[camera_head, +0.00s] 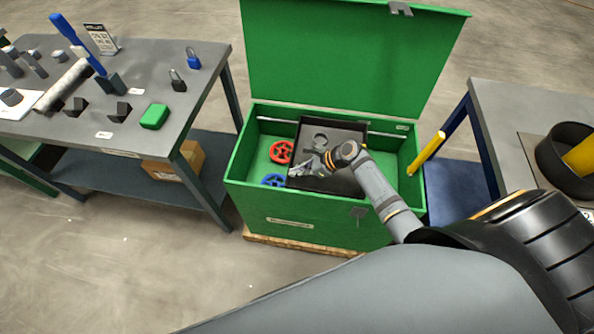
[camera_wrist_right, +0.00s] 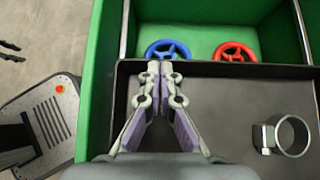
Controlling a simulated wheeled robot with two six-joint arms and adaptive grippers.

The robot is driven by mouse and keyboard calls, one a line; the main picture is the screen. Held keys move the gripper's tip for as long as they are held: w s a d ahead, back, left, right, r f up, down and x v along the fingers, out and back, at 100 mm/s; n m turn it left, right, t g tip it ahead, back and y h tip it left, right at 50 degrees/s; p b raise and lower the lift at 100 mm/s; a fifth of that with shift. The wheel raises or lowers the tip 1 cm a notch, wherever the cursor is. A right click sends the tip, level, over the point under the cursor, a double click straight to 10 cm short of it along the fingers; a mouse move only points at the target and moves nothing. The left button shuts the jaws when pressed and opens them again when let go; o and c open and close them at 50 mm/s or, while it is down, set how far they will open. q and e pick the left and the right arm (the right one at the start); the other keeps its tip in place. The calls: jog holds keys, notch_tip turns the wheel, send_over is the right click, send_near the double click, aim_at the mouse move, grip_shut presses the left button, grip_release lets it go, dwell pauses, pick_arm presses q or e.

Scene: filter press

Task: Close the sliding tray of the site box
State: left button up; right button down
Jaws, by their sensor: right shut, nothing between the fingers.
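The green site box (camera_head: 310,210) stands open in the middle of the head view, its lid raised at the back. Its black sliding tray (camera_head: 335,133) sits inside, toward the middle and right, with a round clamp ring (camera_head: 320,140) on it. The tray (camera_wrist_right: 225,85) also shows in the right wrist view with the ring (camera_wrist_right: 290,135). My right gripper (camera_head: 300,170) is over the tray's left part. In the wrist view its shut, empty fingertips (camera_wrist_right: 160,68) are at the tray's edge; I cannot tell whether they touch it. My left gripper is not in view.
A red handwheel (camera_head: 281,152) and a blue handwheel (camera_head: 274,180) lie on the box floor left of the tray. A table (camera_head: 215,60) with tools and padlocks stands at left, another table (camera_head: 500,95) at right. A yellow bar (camera_head: 427,152) rises by the box's right wall.

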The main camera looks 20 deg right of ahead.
jog(key=shift+w+a+r, duration=0.1)
jog(key=shift+w+a, duration=0.2)
jog(key=shift+a, duration=0.2)
jog(key=w+a, duration=0.3)
jog(key=a, duration=0.2)
jog(key=w+a, duration=0.3)
jog(key=a, duration=0.2)
jog(key=w+a, duration=0.3)
jog(key=a, duration=0.2)
jog(key=shift+w+a, duration=0.15)
jog(key=shift+w, duration=0.05)
